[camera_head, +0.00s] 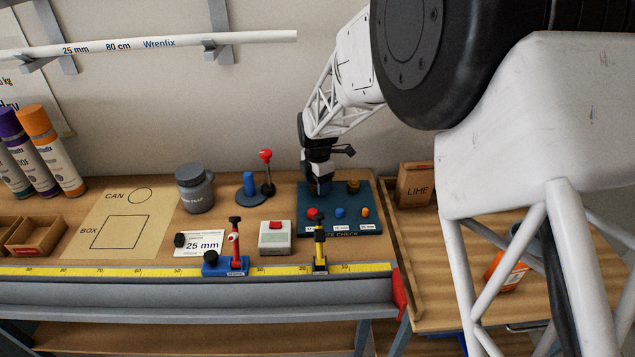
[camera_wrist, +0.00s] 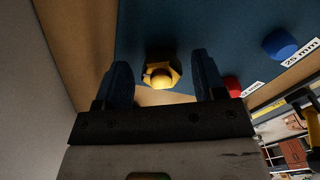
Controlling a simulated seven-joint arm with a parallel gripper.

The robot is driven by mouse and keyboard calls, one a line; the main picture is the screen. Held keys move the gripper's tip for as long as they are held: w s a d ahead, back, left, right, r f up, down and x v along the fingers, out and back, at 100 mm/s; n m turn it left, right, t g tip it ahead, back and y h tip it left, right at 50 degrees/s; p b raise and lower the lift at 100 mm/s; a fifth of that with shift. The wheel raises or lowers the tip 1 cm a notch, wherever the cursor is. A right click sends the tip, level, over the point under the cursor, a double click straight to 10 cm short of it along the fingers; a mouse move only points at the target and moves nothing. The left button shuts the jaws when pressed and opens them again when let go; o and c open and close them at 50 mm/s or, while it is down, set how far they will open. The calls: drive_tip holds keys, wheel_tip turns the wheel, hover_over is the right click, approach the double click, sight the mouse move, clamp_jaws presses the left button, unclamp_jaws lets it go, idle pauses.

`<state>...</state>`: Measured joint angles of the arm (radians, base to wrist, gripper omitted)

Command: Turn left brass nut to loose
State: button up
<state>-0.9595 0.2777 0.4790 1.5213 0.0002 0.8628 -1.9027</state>
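The left brass nut (camera_wrist: 162,73) is a yellow hexagonal piece with a round centre on the dark blue board (camera_head: 334,228). In the wrist view it lies between the two dark fingers of my gripper (camera_wrist: 164,68), with a gap on each side. In the head view my gripper (camera_head: 320,188) points down over the back left of the board and mostly hides this nut. The right brass nut (camera_head: 353,186) shows uncovered to the right of the gripper. My gripper is open, and its fingers do not visibly touch the nut.
A red knob (camera_head: 314,213), a blue knob (camera_head: 340,213) and an orange knob (camera_head: 365,212) stand along the board's front. A red-topped lever (camera_head: 266,157) stands close left of my gripper. A yellow-black clamp (camera_head: 320,245) stands in front, and a LIME box (camera_head: 415,185) right.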

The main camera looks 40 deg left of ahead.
idle(0.3)
drive_tip(key=shift+r, duration=3.85)
drive_tip(key=shift+d, duration=0.1)
